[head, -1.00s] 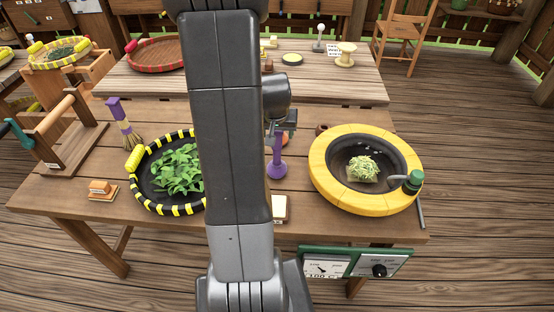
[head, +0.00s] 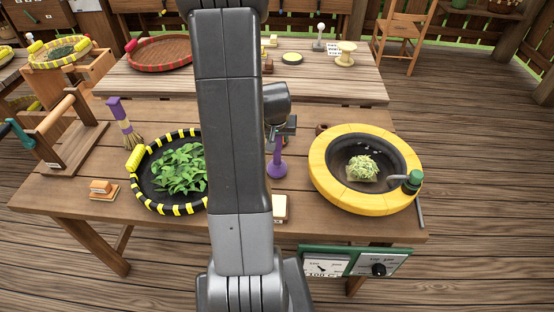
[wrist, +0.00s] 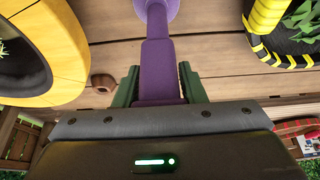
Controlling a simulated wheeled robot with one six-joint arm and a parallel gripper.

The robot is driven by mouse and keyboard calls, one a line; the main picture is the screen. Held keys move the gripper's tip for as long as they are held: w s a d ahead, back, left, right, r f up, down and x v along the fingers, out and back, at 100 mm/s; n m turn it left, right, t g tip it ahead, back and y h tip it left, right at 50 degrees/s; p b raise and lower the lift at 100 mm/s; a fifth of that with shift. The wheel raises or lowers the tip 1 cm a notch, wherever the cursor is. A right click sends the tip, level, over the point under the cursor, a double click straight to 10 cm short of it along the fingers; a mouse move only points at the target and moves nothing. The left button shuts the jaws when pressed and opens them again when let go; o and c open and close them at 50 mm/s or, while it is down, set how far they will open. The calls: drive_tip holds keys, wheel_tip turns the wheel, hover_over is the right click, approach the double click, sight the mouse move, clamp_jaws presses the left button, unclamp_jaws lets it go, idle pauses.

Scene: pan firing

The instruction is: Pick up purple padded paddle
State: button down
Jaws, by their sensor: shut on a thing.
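The purple padded paddle (head: 277,164) is in the middle of the near table, between the leaf tray and the yellow pan, with its round end low. My gripper (head: 282,130) is at the upper end of its handle. In the wrist view the purple handle (wrist: 158,65) runs between the two green fingers, and my gripper (wrist: 158,88) is shut on it. The round end is partly cut off at the top of the wrist view. I cannot tell whether the round end touches the table.
The yellow-rimmed pan (head: 330,178) holding shredded greens stands right of the paddle. A black-and-yellow tray (head: 150,200) of leaves stands left. A small cream block (head: 280,207) lies in front. A purple-handled brush (head: 118,112) stands at the left. My arm hides part of the table.

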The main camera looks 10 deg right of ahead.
wheel_tip(320, 180, up, 10)
drive_tip(key=shift+r+b, duration=0.1)
drive_tip(key=shift+b, duration=0.3)
drive_tip(key=c, duration=1.5)
unclamp_jaws()
clamp_jaws()
